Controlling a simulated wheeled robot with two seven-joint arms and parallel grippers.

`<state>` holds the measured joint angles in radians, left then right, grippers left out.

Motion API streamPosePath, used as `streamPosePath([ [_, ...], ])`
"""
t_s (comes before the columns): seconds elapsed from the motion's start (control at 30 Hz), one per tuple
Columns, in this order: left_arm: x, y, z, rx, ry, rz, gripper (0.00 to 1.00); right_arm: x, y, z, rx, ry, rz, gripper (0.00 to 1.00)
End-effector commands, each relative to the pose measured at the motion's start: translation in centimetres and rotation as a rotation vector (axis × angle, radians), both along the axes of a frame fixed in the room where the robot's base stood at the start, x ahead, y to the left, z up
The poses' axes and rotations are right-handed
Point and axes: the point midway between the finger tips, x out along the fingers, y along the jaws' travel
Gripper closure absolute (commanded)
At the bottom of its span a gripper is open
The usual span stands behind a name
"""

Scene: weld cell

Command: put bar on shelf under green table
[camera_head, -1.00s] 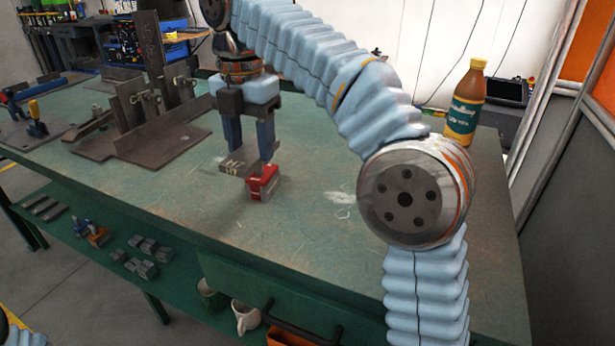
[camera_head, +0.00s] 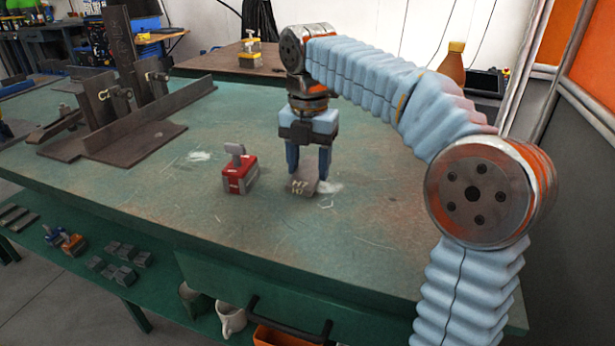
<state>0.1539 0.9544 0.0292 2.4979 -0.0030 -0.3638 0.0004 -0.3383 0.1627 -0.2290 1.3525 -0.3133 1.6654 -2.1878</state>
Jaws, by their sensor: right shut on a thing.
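The bar (camera_head: 303,187) is a short grey metal piece with pale lettering on its end. My right gripper (camera_head: 309,168) points down and is shut on the bar, over the middle of the green table (camera_head: 370,240). I cannot tell whether the bar touches the tabletop or hangs just above it. The shelf (camera_head: 60,270) under the green table shows at the lower left, with several things on it. My left gripper is not in view.
A red magnet-like block (camera_head: 240,174) with a grey handle stands left of the bar. A dark steel fixture (camera_head: 130,125) occupies the table's left. Grey blocks (camera_head: 120,262) and blue and orange clamps (camera_head: 65,240) lie on the shelf. A brown bottle (camera_head: 453,65) stands behind my right arm.

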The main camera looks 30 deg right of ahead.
Motion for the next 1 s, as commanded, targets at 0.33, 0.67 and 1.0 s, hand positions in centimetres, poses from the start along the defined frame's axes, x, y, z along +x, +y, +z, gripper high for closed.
streamPosePath([
  [0.33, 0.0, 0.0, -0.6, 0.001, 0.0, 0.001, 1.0, 0.0, 0.2, -2.5, 0.002, -0.002, 0.003, 1.0],
  [0.67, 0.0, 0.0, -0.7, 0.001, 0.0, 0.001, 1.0, 0.0, 0.2, -2.7, 0.001, 0.001, 0.003, 0.27],
  [1.0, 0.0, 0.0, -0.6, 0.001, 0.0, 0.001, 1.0, 0.0, 0.2, -2.5, 0.001, -0.001, 0.003, 0.22],
])
